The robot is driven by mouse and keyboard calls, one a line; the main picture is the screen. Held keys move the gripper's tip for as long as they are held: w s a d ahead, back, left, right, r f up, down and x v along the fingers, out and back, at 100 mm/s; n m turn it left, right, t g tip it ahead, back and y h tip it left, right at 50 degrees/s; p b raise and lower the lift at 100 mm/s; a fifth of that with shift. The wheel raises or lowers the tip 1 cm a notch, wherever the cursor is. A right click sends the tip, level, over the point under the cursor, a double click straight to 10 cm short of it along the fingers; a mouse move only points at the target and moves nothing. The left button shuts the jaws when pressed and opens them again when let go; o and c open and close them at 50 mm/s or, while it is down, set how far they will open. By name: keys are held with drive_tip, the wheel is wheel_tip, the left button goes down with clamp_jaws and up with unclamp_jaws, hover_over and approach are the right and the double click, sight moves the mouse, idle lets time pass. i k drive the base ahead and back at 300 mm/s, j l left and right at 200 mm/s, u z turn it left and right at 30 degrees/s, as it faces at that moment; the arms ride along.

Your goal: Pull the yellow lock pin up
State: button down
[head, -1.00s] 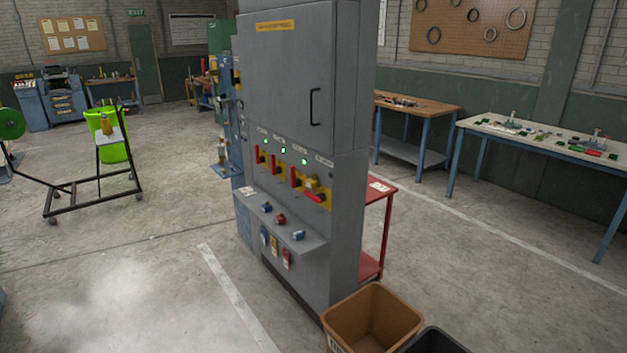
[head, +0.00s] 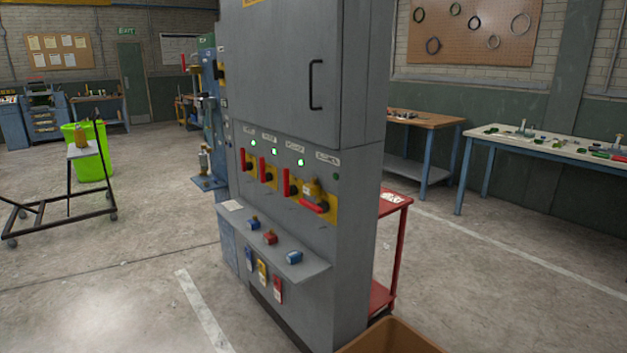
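No yellow lock pin can be made out for certain in the head view. A grey cabinet (head: 298,85) stands in the middle, with several red-handled switches on yellow plates. The rightmost switch has a yellow block (head: 312,190) over it and its red handle (head: 314,206) lies nearly level; the other red handles stand upright. At the left, a yellow-brown object (head: 80,138) sits on the small plate of a black wheeled frame (head: 62,206); its details are too small to tell. My gripper is not in view.
A cabinet ledge (head: 310,268) holds blue and red padlocks, with tags hanging below. A brown bin (head: 395,338) is at the bottom edge. A red cart (head: 402,198) and workbenches (head: 545,142) stand right. A green bin (head: 92,168) is behind the frame. Floor at front left is clear.

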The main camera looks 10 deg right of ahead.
sight(308, 189)
drive_tip(key=i+j+u, duration=0.3)
drive_tip(key=i+u, duration=0.15)
drive_tip(key=i, duration=0.15)
drive_tip(key=i+u, duration=0.4)
drive_tip(key=i, duration=0.2)
drive_tip(key=i+l+u, duration=0.1)
drive_tip(key=i+u, duration=0.35)
drive_tip(key=i, duration=0.15)
